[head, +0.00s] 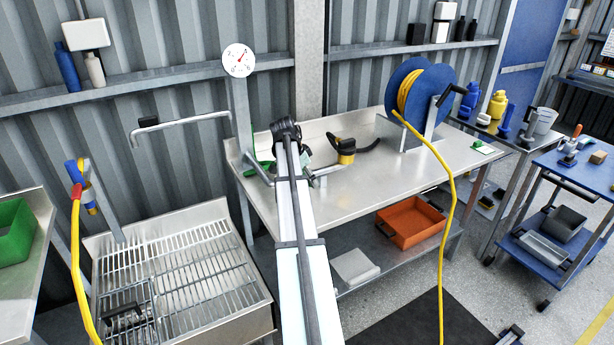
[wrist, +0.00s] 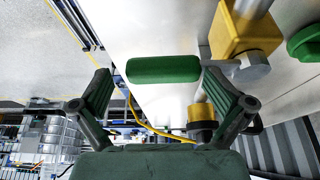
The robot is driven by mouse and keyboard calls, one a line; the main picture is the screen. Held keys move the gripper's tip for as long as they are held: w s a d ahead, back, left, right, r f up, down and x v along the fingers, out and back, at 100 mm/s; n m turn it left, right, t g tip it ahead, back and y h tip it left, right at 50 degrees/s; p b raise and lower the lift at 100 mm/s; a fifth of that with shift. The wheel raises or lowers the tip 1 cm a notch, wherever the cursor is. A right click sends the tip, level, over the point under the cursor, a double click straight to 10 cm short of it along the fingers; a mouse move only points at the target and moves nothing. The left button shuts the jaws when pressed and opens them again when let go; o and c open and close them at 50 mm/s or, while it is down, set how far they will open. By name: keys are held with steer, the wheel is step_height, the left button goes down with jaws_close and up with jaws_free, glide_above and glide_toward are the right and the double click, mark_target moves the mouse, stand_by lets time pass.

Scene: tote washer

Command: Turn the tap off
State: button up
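The tap shows in the wrist view as a yellow valve body (wrist: 243,35) on a metal pipe, with a grey stem. A green lever grip (wrist: 163,69) extends left from the stem, lying crosswise in the picture. My gripper (wrist: 157,78) is open, with one finger toward each end of the green grip. The grip appears between or just beyond the fingertips; contact cannot be told. In the head view, my gripper (head: 286,130) is at the left end of the steel bench (head: 370,190), and my arm hides most of the tap. A bit of green (head: 259,165) shows beside it.
A gauge (head: 238,60) stands on a post behind the bench's left end. A yellow and black fitting (head: 346,150) lies right of my gripper. A blue hose reel (head: 420,95) stands farther right. A wash sink (head: 180,270) is at left. Another green part (wrist: 305,44) shows in the wrist view.

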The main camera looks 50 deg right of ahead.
steer(key=shift+w+a+r, duration=0.1)
steer(key=shift+w+r, duration=0.1)
steer(key=shift+r, duration=0.2)
steer(key=v, duration=1.1)
steer(key=shift+a+r, duration=0.15)
steer(key=shift+a, duration=0.05)
